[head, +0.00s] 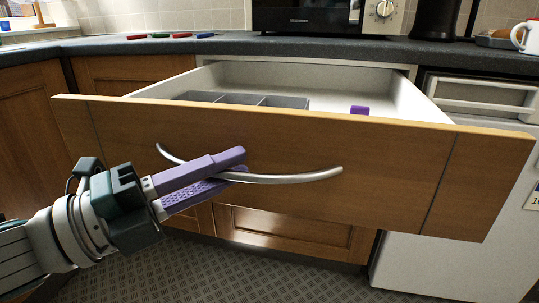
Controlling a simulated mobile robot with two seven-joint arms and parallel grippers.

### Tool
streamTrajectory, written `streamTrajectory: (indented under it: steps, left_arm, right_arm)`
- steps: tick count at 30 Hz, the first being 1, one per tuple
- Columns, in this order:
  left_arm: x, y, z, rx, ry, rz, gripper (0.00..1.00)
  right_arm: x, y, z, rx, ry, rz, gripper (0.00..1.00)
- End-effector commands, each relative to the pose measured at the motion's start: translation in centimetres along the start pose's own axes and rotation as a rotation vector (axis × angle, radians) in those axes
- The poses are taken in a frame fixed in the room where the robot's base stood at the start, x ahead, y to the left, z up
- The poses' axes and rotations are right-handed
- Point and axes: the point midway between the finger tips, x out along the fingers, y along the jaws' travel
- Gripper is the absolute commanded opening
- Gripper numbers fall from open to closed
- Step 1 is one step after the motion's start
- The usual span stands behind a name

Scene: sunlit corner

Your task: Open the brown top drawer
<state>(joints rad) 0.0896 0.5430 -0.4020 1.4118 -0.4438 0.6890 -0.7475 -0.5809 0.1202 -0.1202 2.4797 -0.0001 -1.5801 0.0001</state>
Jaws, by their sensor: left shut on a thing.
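The brown top drawer (300,133) stands pulled out from under the dark countertop, its white inside showing. A curved silver handle (300,178) runs across its front. My left gripper (240,166) comes in from the left with its two purple fingers shut on the left part of the handle. The fingers hide a piece of the handle. Inside the drawer are a grey divided tray (240,99) and a small purple thing (359,110). My right gripper is not in view.
A dark countertop (230,46) runs behind, with a microwave (310,18) and a white mug (530,37) on it. A white appliance (440,265) stands below right. Brown cupboards (28,125) are at the left. Patterned floor (220,278) shows below the drawer.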

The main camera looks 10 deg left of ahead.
Motion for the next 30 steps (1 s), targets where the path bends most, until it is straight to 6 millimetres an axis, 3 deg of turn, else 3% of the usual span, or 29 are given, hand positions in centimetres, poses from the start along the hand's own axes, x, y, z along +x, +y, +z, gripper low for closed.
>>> streamTrajectory:
  steps: [9,10,18,26,30]
  left_arm:
    - [0.0,0.1,0.0,0.0,0.0,0.002,0.0]
    - [0.0,0.1,0.0,0.0,0.0,0.002,0.22]
    - [0.0,0.1,0.0,0.0,0.0,0.001,0.49]
    - [-0.2,0.1,0.0,0.0,-0.001,0.002,0.49]
    - [-2.0,0.1,0.0,0.0,-0.002,0.006,0.49]
  right_arm:
    - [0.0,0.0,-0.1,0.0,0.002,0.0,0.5]
    - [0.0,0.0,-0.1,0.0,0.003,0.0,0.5]
    - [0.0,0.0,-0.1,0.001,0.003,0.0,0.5]
    - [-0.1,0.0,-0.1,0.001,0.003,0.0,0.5]
    - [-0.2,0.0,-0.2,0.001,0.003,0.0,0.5]
